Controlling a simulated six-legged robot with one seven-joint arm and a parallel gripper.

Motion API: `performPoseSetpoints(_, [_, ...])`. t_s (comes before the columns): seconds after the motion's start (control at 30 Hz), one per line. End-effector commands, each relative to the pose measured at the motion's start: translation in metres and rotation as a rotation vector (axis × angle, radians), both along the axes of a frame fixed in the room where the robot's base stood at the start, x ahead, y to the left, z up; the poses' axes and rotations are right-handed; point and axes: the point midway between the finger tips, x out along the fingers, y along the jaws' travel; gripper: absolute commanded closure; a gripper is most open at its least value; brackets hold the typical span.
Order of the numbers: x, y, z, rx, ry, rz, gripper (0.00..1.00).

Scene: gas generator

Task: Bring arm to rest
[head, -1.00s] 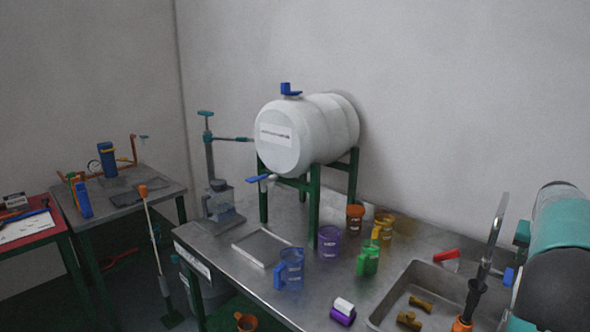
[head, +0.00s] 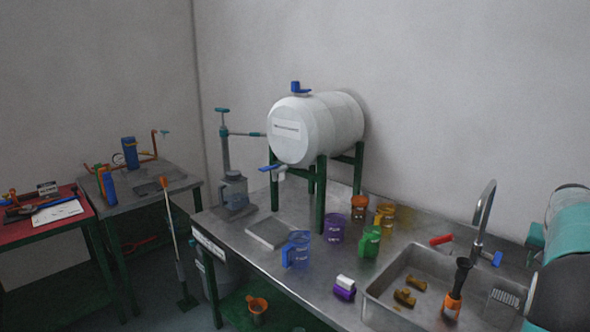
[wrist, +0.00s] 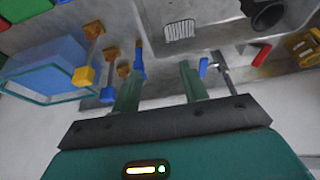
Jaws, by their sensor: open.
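My gripper (wrist: 158,80) shows in the wrist view as two green fingers held apart, with nothing between them. In the head view, a teal and dark rounded part, likely my arm, fills the lower right edge beside the sink (head: 420,268). My fingertips are not visible in the head view.
The steel bench carries a white tank (head: 318,128) on green legs, a blue mug (head: 297,250), a purple mug (head: 334,228), a green mug (head: 370,242) and a tap (head: 484,215). A red-topped table (head: 40,228) stands at the left. Open floor shows at lower left.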

Motion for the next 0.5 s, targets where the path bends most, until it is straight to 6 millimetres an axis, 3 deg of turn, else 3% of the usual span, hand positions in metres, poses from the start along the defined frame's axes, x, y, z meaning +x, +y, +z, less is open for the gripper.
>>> performPoseSetpoints(0.37, [0.011,0.101,0.036,0.011,-0.036,0.130,0.56])
performPoseSetpoints(0.5, [0.005,0.157,0.050,0.017,-0.050,0.206,0.56])
